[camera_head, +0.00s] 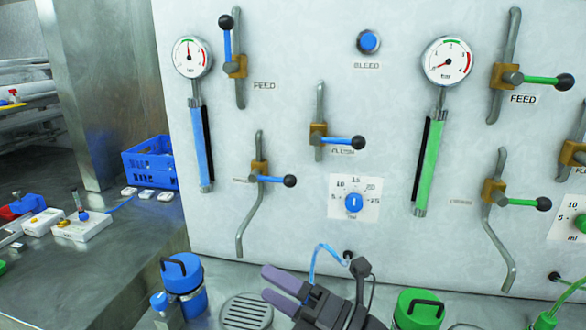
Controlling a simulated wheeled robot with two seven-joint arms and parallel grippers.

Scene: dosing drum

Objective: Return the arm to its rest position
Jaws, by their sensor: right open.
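My right gripper (270,284) is at the bottom centre of the head view, its two purple fingers pointing left. It is open, with nothing visible between the fingers. It is in front of the white panel (280,215), between a blue-lidded canister (183,280) on the left and a green-lidded canister (418,310) on the right. The rest of my right arm is out of the picture. My left gripper is not in view.
A round drain grate (246,311) lies left of the gripper. A blue hose (314,262) runs from the panel behind it. Blue-handled valves, a blue dial (354,203) and green-handled valves (545,80) stick out above. A blue crate (150,160) stands on the left bench.

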